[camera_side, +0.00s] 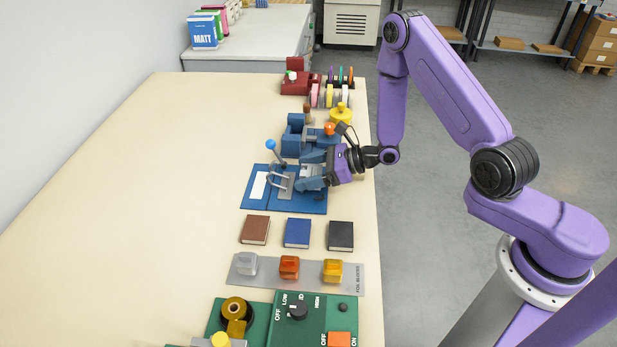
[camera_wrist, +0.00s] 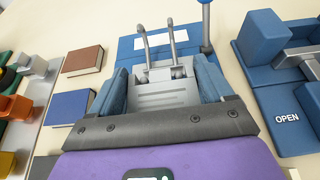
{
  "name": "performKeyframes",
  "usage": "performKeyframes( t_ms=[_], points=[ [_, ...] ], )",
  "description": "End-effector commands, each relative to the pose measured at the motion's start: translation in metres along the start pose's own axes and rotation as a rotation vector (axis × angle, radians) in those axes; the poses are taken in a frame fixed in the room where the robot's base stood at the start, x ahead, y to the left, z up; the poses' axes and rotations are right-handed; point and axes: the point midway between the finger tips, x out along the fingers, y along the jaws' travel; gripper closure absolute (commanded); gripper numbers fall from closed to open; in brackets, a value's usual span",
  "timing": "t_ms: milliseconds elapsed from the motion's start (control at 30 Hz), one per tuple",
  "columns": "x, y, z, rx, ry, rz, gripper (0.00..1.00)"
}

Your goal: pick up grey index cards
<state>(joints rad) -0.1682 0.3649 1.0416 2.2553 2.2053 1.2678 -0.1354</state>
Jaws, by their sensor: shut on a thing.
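My gripper (camera_side: 303,172) reaches in from the right over a blue lever-arch board (camera_side: 257,200). In the wrist view its two blue fingers (camera_wrist: 165,74) stand on either side of a flat grey ridged piece (camera_wrist: 160,96), which I take to be the grey index cards, and are shut on it. I cannot tell whether the piece is clear of the board. Two curved metal prongs (camera_wrist: 143,42) rise just beyond it. The board also shows in the wrist view (camera_wrist: 128,47), with a white label (camera_wrist: 167,41) and a blue-knobbed lever (camera_side: 271,145).
Brown (camera_side: 255,230), blue (camera_side: 298,233) and black (camera_side: 341,236) books lie nearer the camera, before a grey strip (camera_side: 300,282) with coloured blocks. A blue device (camera_side: 292,138) stands close beyond my gripper. The table's left side (camera_side: 130,230) is clear.

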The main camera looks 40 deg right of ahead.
Motion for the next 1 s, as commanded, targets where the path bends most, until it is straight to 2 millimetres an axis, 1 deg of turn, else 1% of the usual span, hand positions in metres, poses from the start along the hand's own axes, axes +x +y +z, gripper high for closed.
performKeyframes(
  t_ms=[33, 400, 600, 767, 833, 933, 1000],
  points=[
    [-0.002, -0.001, 0.006, -0.002, -0.002, -0.001, 0.50],
    [-0.018, -0.001, 0.045, -0.003, -0.002, -0.002, 0.50],
    [-0.025, -0.001, 0.061, -0.002, -0.001, -0.001, 0.50],
    [-0.030, -0.002, 0.067, -0.001, -0.001, 0.001, 0.50],
    [-0.037, -0.004, 0.067, -0.003, -0.003, 0.006, 0.50],
    [-0.053, -0.010, 0.066, -0.008, -0.007, 0.020, 0.50],
    [-0.068, -0.014, 0.064, -0.016, -0.011, 0.035, 0.50]
  ],
)
